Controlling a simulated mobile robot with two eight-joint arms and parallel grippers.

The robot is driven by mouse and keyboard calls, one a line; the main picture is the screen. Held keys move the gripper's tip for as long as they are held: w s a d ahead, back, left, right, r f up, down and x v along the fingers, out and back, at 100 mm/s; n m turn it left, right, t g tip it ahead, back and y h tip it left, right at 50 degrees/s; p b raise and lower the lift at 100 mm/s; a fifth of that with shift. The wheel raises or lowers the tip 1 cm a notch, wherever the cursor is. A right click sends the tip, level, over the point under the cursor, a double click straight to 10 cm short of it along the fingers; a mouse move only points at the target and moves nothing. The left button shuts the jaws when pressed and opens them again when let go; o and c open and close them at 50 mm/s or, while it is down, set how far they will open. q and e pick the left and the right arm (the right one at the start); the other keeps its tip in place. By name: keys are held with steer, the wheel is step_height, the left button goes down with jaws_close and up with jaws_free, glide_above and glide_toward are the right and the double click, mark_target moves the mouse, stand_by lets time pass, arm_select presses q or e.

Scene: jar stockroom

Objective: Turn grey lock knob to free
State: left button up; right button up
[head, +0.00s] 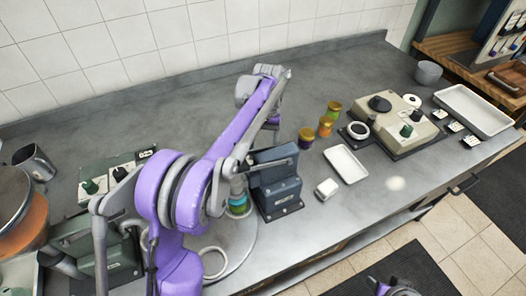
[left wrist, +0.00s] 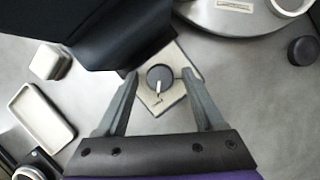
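A round dark grey knob (left wrist: 160,76) with a pale pointer mark sits on a small beige plate (left wrist: 172,56) in the left wrist view. My left gripper (left wrist: 160,74) is open, its two fingers apart on either side of the knob. I see clear gaps between fingers and knob; whether they are level with it in height I cannot tell. In the head view my purple left arm reaches over the bench, and its fingers and the knob are hidden. Part of my right arm, perhaps its gripper (head: 384,288), shows at the bottom edge, too cut off to read.
A control box (head: 395,118) stands farther right. A turntable (head: 238,262) is in front.

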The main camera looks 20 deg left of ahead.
arm_select(q)
steer(key=p+v, duration=0.1)
steer(key=v, duration=1)
arm_select(e)
steer(key=shift+w+r, duration=0.3)
steer(key=shift+r, duration=0.6)
arm_select(q)
steer(key=shift+d+f, duration=0.1)
